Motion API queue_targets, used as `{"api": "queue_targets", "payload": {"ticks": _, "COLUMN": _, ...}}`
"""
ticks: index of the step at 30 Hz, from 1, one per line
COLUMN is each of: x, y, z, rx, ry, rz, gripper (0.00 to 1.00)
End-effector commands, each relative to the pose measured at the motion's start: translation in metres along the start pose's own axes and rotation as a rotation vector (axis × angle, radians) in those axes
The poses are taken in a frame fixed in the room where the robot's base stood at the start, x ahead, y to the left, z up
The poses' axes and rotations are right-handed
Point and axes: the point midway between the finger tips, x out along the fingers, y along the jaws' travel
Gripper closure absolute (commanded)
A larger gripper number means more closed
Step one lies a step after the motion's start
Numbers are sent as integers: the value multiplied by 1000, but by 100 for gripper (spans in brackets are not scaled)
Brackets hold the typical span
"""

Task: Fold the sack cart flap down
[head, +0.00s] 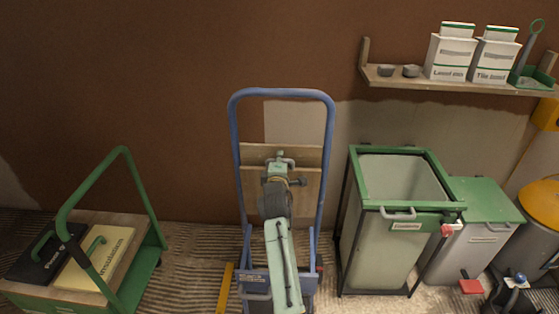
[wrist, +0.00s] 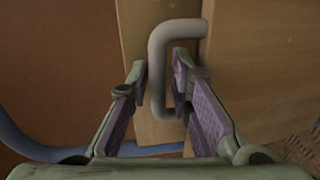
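The blue sack cart (head: 331,140) stands upright against the wall in the middle of the head view. Wooden boards, an upper strip (head: 252,152) and a lower panel (head: 308,190), span its frame. I take the panel for the flap, though the view does not settle this. A grey bent handle (wrist: 158,75) stands on the wood in the wrist view. My gripper (wrist: 158,82) is open, with one finger on each side of the handle bar and visible gaps. In the head view my gripper (head: 281,157) is at the upper strip; my arm hides part of the panel.
A green trolley (head: 122,200) with cases stands left. A green-rimmed bin (head: 375,235) and a lidded bin (head: 483,200) stand close on the right. A shelf (head: 405,82) with boxes hangs at upper right. A yellow strip (head: 226,288) lies left of the cart's foot.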

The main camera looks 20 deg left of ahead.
Motion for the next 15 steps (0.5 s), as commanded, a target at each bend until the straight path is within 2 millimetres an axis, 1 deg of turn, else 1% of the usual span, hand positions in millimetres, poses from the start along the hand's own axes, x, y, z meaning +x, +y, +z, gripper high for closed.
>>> {"api": "queue_targets", "payload": {"ticks": 4, "x": 0, "y": 0, "z": 0, "rx": 0, "ry": 0, "rz": 0, "gripper": 80}}
{"api": "queue_targets", "payload": {"ticks": 5, "x": 0, "y": 0, "z": 0, "rx": 0, "ry": 0, "rz": 0, "gripper": 82}}
{"api": "queue_targets", "payload": {"ticks": 13, "x": 0, "y": 0, "z": 0, "rx": 0, "ry": 0, "rz": 0, "gripper": 100}}
{"api": "queue_targets", "payload": {"ticks": 15, "x": 0, "y": 0, "z": 0, "rx": 0, "ry": 0, "rz": 0, "gripper": 100}}
